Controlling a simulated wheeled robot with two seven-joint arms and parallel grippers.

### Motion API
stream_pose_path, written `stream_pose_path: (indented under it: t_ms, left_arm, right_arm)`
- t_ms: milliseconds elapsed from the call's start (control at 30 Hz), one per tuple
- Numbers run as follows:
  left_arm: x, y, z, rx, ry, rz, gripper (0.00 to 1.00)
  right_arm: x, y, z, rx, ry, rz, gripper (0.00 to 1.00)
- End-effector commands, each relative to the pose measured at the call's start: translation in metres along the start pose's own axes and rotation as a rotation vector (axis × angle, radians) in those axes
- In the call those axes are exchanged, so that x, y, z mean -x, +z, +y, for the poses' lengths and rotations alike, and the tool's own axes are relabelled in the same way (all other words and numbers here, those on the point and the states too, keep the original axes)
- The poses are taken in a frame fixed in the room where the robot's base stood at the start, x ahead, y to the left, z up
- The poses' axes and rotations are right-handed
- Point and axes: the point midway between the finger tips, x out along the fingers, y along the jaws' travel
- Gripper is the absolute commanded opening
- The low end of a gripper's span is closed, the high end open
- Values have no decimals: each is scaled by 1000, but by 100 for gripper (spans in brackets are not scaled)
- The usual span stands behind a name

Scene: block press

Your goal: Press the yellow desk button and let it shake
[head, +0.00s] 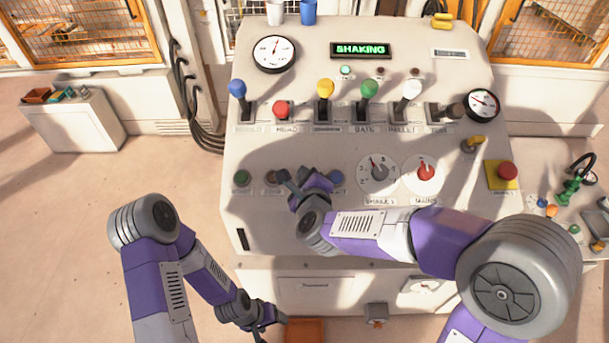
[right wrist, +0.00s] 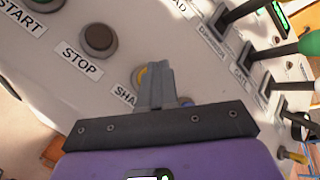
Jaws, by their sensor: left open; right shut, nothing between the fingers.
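The yellow desk button (right wrist: 141,75) shows as a yellow arc in a grey ring in the right wrist view, beside the partly covered "SHA" label (right wrist: 125,96). The rest of it is hidden behind my right gripper (right wrist: 156,68), whose fingers are shut and empty over the button. I cannot tell whether they touch it. In the head view my right gripper (head: 294,178) is at the lower button row and hides the button. My left gripper (head: 268,320) is open and empty, low in front of the desk.
A green button (head: 242,178) and the brown STOP button (right wrist: 99,38) lie left of the yellow one; a blue button (head: 336,178) lies right. Several levers, including a yellow-knobbed one (head: 325,89), stand above. Dials (head: 379,173) are to the right, near my right forearm.

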Motion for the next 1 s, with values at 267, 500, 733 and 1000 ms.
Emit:
stream_pose_path:
  t_ms: [267,500,733,1000]
  left_arm:
    - [7,0,3,0,0,0,68]
    - [22,1,8,0,0,0,68]
    - [31,1,12,0,0,0,68]
    - [30,1,11,0,0,0,68]
  right_arm:
    - [7,6,-6,0,-1,-1,0]
    - [24,19,-19,0,0,-2,0]
    - [35,26,-26,1,0,-1,0]
    - [35,25,-25,1,0,0,0]
